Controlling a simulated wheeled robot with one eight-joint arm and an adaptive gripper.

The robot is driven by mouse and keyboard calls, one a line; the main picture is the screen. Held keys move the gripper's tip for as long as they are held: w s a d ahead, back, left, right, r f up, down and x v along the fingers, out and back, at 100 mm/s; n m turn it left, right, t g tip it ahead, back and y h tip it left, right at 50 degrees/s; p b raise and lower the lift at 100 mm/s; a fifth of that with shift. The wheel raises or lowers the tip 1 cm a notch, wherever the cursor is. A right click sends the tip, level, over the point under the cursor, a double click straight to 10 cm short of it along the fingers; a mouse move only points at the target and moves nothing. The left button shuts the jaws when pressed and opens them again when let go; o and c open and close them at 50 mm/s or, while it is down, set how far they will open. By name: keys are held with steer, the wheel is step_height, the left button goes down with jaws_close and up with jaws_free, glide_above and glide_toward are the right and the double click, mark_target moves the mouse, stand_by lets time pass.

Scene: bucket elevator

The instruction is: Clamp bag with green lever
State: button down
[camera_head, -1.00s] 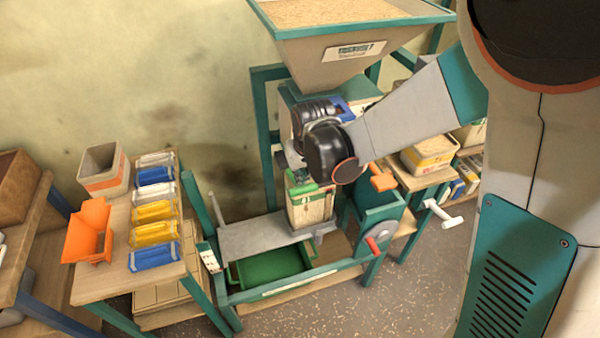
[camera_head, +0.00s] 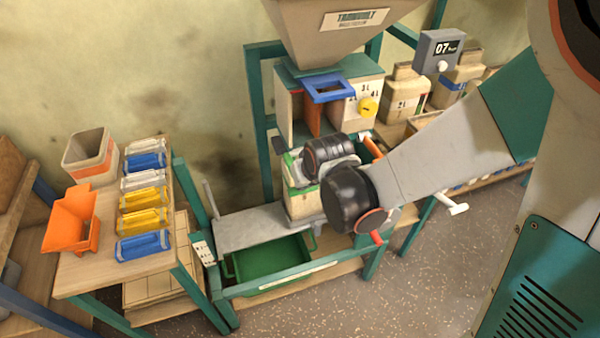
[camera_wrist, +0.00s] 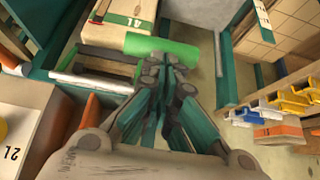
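The green lever (camera_wrist: 162,50) is a thick green bar lying across the wrist view, just beyond my fingertips. My gripper (camera_wrist: 167,66) has its two fingers drawn close together, with the tips right at the lever's near edge. I cannot tell whether they touch it. The cream bag (camera_wrist: 112,16), with a green stripe and printed label, is beside the lever. In the head view the bag (camera_head: 303,207) stands upright on the grey bench plate, below the hopper. My wrist hides much of the lever and the bag's top there.
A green tray (camera_head: 268,262) sits below the plate. A side table at the left holds an orange bin (camera_head: 72,220) and several coloured packets. A white-ended handle (camera_head: 455,208) sticks out at the right.

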mark_target(303, 191)
steer(key=shift+s+d+f+b, duration=0.1)
steer(key=shift+s+f+b, duration=0.15)
steer(key=shift+f+b, duration=0.45)
steer(key=shift+s+f+b, duration=0.2)
steer(key=shift+f+b, duration=0.25)
steer(key=shift+f, duration=0.45)
